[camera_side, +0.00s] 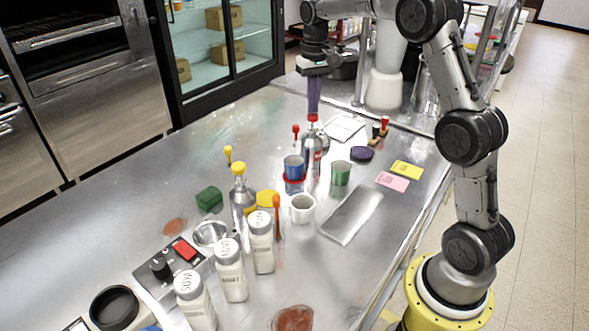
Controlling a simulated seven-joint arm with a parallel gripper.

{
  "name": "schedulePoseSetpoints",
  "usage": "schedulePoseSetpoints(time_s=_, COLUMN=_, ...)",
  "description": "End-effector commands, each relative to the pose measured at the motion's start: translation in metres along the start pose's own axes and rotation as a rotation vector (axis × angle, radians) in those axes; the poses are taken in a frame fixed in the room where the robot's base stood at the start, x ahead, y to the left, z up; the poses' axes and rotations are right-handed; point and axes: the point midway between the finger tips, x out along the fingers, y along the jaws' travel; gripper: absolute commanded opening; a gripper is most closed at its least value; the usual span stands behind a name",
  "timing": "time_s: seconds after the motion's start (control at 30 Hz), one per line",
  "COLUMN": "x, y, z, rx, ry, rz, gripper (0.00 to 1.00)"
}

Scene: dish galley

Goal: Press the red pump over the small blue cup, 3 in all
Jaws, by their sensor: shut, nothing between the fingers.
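The red pump (312,118) tops a silver bottle (312,158) near the middle of the counter. A red nozzle tip (296,130) shows to its left, above the small blue cup (294,163). The cup stands at the bottle's front left, with a red band or dish (294,181) around its lower part; its contents cannot be made out. My gripper (313,110) points straight down over the pump head, with its purple fingers shut and nothing between them. Whether the fingertips touch the pump or sit just above it, I cannot tell.
A green cup (341,173) and a white cup (302,209) stand close by. A yellow-topped pump bottle (242,195) and several white shakers (230,272) are at the front left. A metal tray (352,215) lies right of centre. The counter's left side is mostly clear.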

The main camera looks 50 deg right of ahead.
Motion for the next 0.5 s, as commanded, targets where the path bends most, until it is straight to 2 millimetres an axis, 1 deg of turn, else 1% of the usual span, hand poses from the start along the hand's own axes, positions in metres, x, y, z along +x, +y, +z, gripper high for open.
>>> schedulePoseSetpoints(time_s=0.5, x=0.018, y=0.0, z=0.001, rx=0.0, ry=-0.003, rz=0.0, gripper=0.0)
